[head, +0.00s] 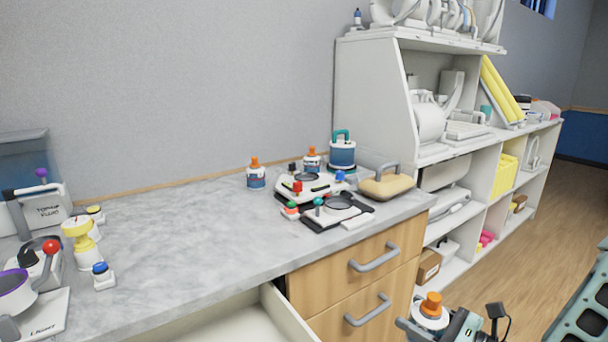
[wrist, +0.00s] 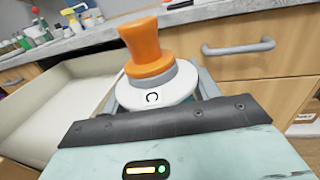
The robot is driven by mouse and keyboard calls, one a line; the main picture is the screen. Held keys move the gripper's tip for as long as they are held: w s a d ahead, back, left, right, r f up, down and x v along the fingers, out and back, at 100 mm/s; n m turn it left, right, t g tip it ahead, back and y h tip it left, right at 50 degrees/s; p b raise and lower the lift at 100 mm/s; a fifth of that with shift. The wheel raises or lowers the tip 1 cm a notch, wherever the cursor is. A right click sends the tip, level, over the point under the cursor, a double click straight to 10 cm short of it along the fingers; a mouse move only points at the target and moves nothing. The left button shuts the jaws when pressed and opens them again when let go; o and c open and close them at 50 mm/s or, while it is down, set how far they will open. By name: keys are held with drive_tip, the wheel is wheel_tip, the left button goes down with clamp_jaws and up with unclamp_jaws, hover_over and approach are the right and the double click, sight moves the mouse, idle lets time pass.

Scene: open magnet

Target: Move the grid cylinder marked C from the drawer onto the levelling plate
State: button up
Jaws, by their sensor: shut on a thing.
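The grid cylinder marked C (wrist: 153,97) has a white collar with a C label and an orange flared top. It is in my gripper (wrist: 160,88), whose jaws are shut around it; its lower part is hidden. In the head view the cylinder (head: 431,306) is at the bottom right, in front of the cabinet and apart from the counter. The drawer (head: 240,322) is open, left of my gripper, and the part that shows looks empty. Two flat devices stand on the counter: a white one with coloured knobs (head: 322,187) and a dark-based one (head: 352,219). I cannot tell which is the levelling plate.
Two similar orange-topped bottles (head: 256,178) (head: 312,160), a blue pot (head: 342,154) and a tan handled block (head: 387,187) surround the devices. Closed drawers with grey handles (head: 374,257) face my gripper. The counter's middle (head: 190,235) is clear.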

drive_tip(key=s+d+f+m+t+h+p, duration=0.2)
drive_tip(key=d+f+m+t+h, duration=0.3)
drive_tip(key=d+f+m+h, duration=0.3)
drive_tip(key=d+m+h+p, duration=0.1)
drive_tip(key=d+h, duration=0.1)
drive_tip(key=h, duration=0.2)
drive_tip(key=shift+f+h, duration=0.2)
drive_tip(key=shift+h, duration=0.2)
drive_tip(key=shift+d, duration=0.1)
